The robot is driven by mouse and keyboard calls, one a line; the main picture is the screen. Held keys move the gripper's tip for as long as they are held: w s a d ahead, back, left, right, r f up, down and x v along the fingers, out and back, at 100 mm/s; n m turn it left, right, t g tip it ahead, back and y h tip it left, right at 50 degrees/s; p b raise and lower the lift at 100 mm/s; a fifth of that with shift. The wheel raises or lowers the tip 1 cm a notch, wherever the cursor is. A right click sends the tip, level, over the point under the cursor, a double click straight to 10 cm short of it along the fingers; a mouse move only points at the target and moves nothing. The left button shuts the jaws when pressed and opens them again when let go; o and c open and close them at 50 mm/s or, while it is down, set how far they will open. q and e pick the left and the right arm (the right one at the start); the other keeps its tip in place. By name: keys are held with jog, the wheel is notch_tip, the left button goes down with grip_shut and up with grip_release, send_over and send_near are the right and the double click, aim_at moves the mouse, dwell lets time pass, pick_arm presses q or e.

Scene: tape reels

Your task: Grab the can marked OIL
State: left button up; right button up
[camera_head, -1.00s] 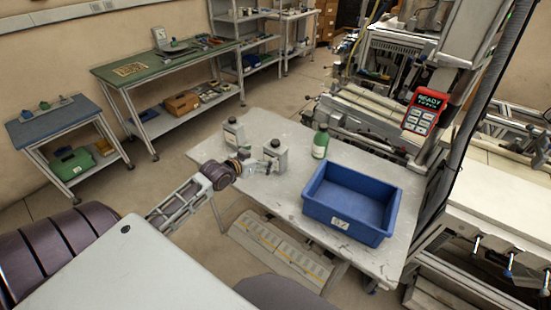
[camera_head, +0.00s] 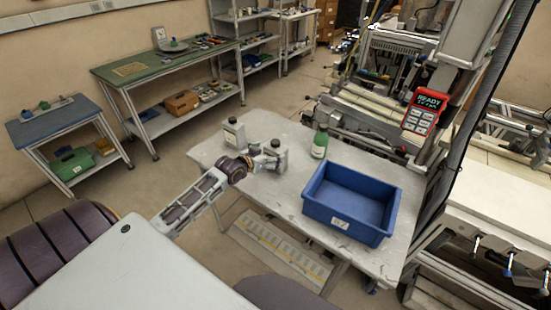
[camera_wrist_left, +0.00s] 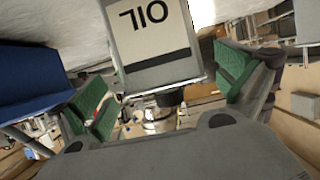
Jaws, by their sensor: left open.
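The grey can marked OIL (camera_wrist_left: 155,45) fills the upper middle of the left wrist view, its label upside down and its dark cap pointing down. In the head view this can (camera_head: 281,157) stands on the light table, partly hidden by my left gripper (camera_head: 268,160). The left gripper is open. In the wrist view its green-padded fingers (camera_wrist_left: 165,88) are on either side of the can, with a gap at the left finger; contact at the right finger is unclear. My right gripper is not in view.
A second grey can (camera_head: 234,134) stands behind left on the table (camera_head: 270,196). A blue bin (camera_head: 343,224) takes up the table's right part. A machine with a red READY panel (camera_head: 423,112) stands behind.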

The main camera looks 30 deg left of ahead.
aim_at(276, 141)
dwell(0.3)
pick_arm(q)
jog(key=shift+f+p+x, duration=0.15)
jog(key=shift+x, duration=1.15)
jog(key=shift+f+p+x, duration=0.15)
jog(key=shift+x, duration=1.15)
jog(key=shift+s+a, duration=0.1)
jog(key=shift+s, duration=0.05)
jog(key=shift+c, duration=0.3)
jog(key=shift+r, duration=0.1)
jog(key=c, duration=1.1)
jog(key=shift+r, duration=0.15)
notch_tip(276, 141, up, 10)
jog(key=shift+f+b, duration=0.15)
jog(key=shift+b, duration=0.15)
